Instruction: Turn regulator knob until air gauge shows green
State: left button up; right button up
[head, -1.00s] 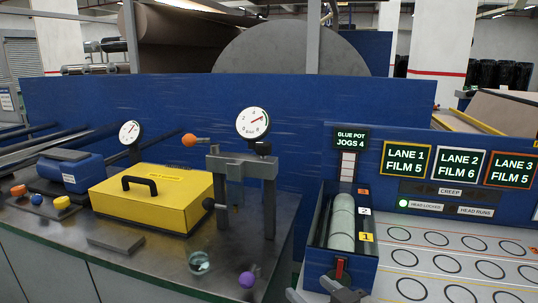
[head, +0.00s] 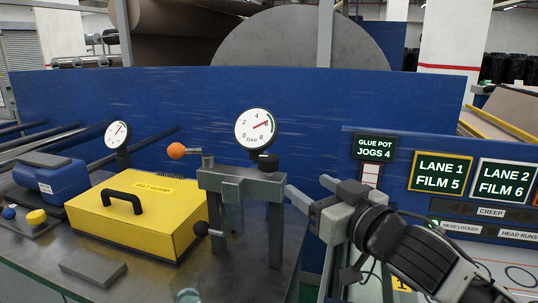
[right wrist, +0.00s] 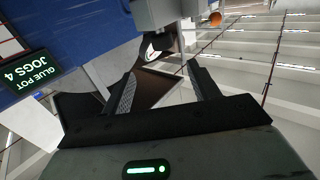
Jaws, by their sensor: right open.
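The air gauge (head: 255,127) is a white dial marked BAR, standing above a grey metal bracket (head: 240,184). Its red needle points up and right, with its tip by the green arc on the right of the dial. A black round knob (head: 267,162), which looks like the regulator knob, sits on the bracket just below and right of the dial. My right gripper (head: 308,188) is open and empty, to the right of the bracket and apart from the knob. In the right wrist view its spread fingers (right wrist: 163,92) frame the background. My left gripper is not in view.
A yellow box (head: 140,215) with a black handle stands left of the bracket. An orange ball-ended lever (head: 176,151) and a second gauge (head: 117,134) are behind it. A blue wall (head: 180,95) closes off the back. The glue pot sign (head: 374,147) is at right.

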aim_at(271, 164)
jog(key=p+x, duration=0.2)
jog(key=x, duration=1.2)
jog(key=shift+w+a+r+p, duration=0.15)
jog(key=shift+a+p, duration=0.2)
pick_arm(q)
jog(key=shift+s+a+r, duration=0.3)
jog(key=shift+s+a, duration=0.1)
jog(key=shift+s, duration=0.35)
pick_arm(e)
jog(key=c, duration=1)
jog(key=shift+o, duration=0.2)
jog(key=shift+a+f+m+t+h+b, duration=0.2)
jog(key=shift+f+m+t+h+b, duration=0.15)
jog(key=shift+h+b, duration=0.35)
jog(key=shift+m+h+b, duration=0.4)
jog(key=shift+m+b, duration=0.05)
jog(key=shift+b, duration=0.15)
jog(key=shift+r+m+t+h+b, duration=0.2)
jog(key=shift+m+t+h+b, duration=0.35)
jog(key=shift+h, duration=0.35)
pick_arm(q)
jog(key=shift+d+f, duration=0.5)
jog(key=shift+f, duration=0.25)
pick_arm(e)
jog(key=shift+d+r+m+h, duration=0.1)
jog(key=shift+d+m+h, duration=0.05)
jog(key=shift+m+h, duration=0.15)
